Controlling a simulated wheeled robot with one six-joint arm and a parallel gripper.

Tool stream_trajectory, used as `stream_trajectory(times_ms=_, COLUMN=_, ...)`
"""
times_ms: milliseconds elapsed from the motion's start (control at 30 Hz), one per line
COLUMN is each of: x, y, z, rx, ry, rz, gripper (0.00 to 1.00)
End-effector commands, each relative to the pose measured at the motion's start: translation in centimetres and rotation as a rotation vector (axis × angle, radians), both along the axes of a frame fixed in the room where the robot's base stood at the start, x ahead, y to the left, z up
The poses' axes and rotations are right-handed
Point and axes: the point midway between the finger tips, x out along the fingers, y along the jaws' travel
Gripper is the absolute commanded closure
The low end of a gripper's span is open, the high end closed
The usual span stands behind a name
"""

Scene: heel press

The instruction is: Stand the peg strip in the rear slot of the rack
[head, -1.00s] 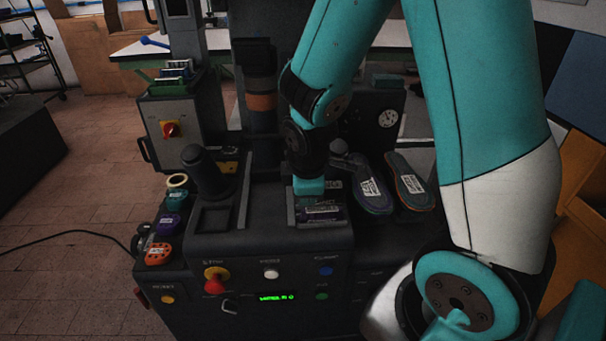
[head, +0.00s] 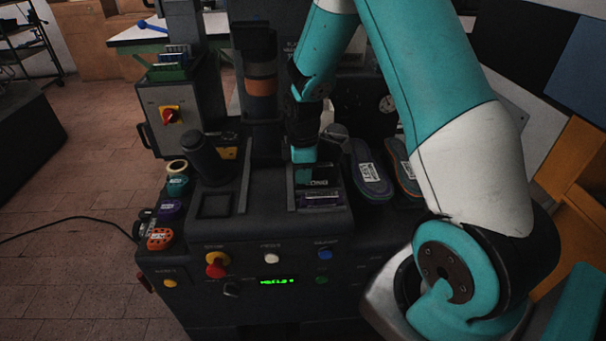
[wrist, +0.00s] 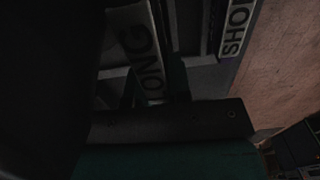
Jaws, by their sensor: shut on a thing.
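My gripper (head: 303,155) is shut at the rear left of a dark recessed bay on top of the machine. The peg strip in it is mostly hidden by the fingers and by shadow. A dark strip with a white LONG label (head: 318,183) shows just in front of the gripper. The LONG label (wrist: 140,50) is close and tilted in the wrist view. A second labelled strip (head: 322,198) lies nearer the bay's front. A SHO... label (wrist: 236,28) shows upper right in the wrist view. A rack (head: 168,72) with upright coloured pieces stands on the control box at upper left.
A black post (head: 205,158) stands left of the bay. Shoe soles (head: 370,172) lie to its right. The front panel has buttons and a green display (head: 277,281). Open floor is at left.

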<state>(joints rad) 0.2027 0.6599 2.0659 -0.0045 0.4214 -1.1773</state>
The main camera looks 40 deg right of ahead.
Motion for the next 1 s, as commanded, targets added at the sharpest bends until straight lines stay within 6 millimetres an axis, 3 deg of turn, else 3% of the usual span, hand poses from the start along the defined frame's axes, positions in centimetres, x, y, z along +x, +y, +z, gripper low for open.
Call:
stream_trajectory(times_ms=100, x=-0.18, y=0.11, z=-1.47, rx=-0.003, ry=-0.001, rz=0.001, gripper=1.00)
stream_trajectory(times_ms=500, x=-0.14, y=0.10, z=-1.95, rx=-0.005, ry=-0.004, rz=0.000, gripper=1.00)
stream_trajectory(times_ms=533, x=-0.14, y=0.10, z=-1.96, rx=-0.005, ry=-0.004, rz=0.000, gripper=0.79)
stream_trajectory(times_ms=633, x=-0.14, y=0.10, z=-1.88, rx=-0.006, ry=-0.005, rz=0.000, gripper=0.56)
stream_trajectory(times_ms=1000, x=-0.11, y=0.09, z=-1.13, rx=-0.005, ry=-0.006, rz=0.000, gripper=0.56)
